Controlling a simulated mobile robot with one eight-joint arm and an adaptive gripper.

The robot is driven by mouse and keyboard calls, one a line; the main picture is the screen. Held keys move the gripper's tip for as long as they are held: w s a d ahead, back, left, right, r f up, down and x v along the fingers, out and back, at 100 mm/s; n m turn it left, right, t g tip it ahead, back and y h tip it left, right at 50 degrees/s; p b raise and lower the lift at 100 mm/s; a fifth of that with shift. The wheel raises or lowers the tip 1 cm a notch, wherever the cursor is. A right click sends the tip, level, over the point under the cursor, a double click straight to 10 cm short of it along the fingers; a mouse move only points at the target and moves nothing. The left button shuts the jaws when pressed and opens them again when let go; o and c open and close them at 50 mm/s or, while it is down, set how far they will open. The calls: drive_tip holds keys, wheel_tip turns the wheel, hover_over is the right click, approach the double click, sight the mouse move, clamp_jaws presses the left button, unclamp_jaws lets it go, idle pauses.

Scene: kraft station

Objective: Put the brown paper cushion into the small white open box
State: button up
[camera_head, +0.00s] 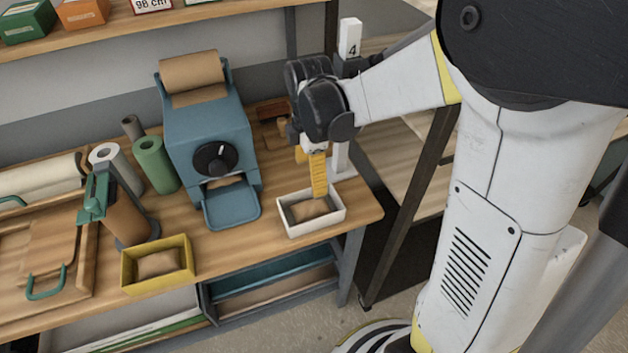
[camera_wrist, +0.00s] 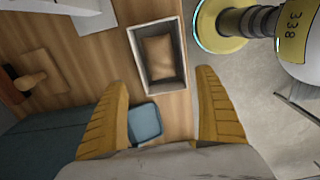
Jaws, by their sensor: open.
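The small white open box (camera_head: 292,229) stands near the right front of the wooden bench. A brown paper cushion (camera_head: 312,207) lies inside it, partly hidden by my gripper (camera_head: 319,192) in the head view. In the wrist view the cushion (camera_wrist: 158,57) lies flat within the walls of the white box (camera_wrist: 136,60), toward its middle. My gripper's yellow fingers (camera_wrist: 165,105) are spread wide with nothing between them. They are above the box in the head view; the exact height is hard to tell.
A yellow box (camera_head: 158,281) with another brown cushion (camera_head: 159,263) stands to the left. The blue machine (camera_head: 208,125) with its tray (camera_head: 232,207) is left of the white box. A white post marked 4 (camera_head: 349,38) stands just behind. The bench's right edge is close.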

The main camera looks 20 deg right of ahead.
drive_tip(key=s+r+m+t, duration=0.7)
drive_tip(key=s+r+m, duration=0.4)
drive_tip(key=m, duration=0.6)
drive_tip(key=shift+s+m, duration=0.4)
drive_tip(key=shift+s, duration=0.45)
wheel_tip(320, 180, down, 7)
drive_tip(key=b, duration=0.7)
